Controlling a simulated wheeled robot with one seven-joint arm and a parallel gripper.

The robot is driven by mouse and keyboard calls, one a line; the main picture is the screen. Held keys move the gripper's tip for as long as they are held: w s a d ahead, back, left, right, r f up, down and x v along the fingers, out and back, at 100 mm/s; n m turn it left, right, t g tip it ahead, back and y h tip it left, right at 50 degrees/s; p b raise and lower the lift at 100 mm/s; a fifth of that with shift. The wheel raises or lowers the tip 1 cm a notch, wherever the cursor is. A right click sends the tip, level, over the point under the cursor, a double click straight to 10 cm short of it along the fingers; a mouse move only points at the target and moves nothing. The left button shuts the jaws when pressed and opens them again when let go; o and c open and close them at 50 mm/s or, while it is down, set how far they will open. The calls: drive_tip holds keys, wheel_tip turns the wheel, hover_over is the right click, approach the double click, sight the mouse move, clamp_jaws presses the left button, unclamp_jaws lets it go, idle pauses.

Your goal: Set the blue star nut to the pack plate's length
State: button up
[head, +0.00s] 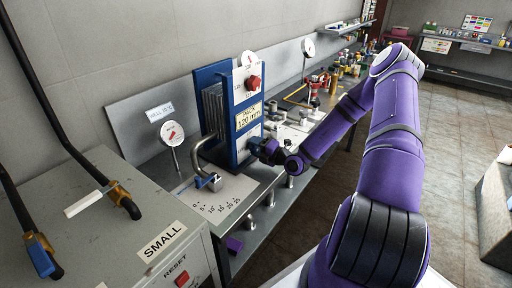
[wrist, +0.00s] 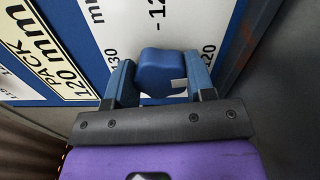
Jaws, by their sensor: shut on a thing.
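The blue star nut (wrist: 162,72) sits between the two fingers of my gripper (wrist: 162,84) in the wrist view, in front of a white scale plate (wrist: 110,22) with marks reading 130, 12-something and 120. My gripper is shut on the nut. In the head view my gripper (head: 262,150) is at the lower right of the blue press frame (head: 241,150), and the nut is hidden there. The pack plate (head: 247,116) reads "PACK 120 mm" and also shows in the wrist view (wrist: 45,65). The nut's exact reading is unclear.
A red knob (head: 253,83) on a dial plate is above the pack plate. A bent metal handle (head: 203,160) and a gauge (head: 173,133) stand left of the frame. A grey cabinet marked SMALL (head: 120,225) is at front left. Bottles and parts crowd the bench behind.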

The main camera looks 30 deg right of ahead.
drive_tip(key=shift+m, duration=0.6)
drive_tip(key=o, duration=0.9)
drive_tip(key=v, duration=1)
drive_tip(key=shift+s+d, duration=0.15)
drive_tip(key=shift+s, duration=0.25)
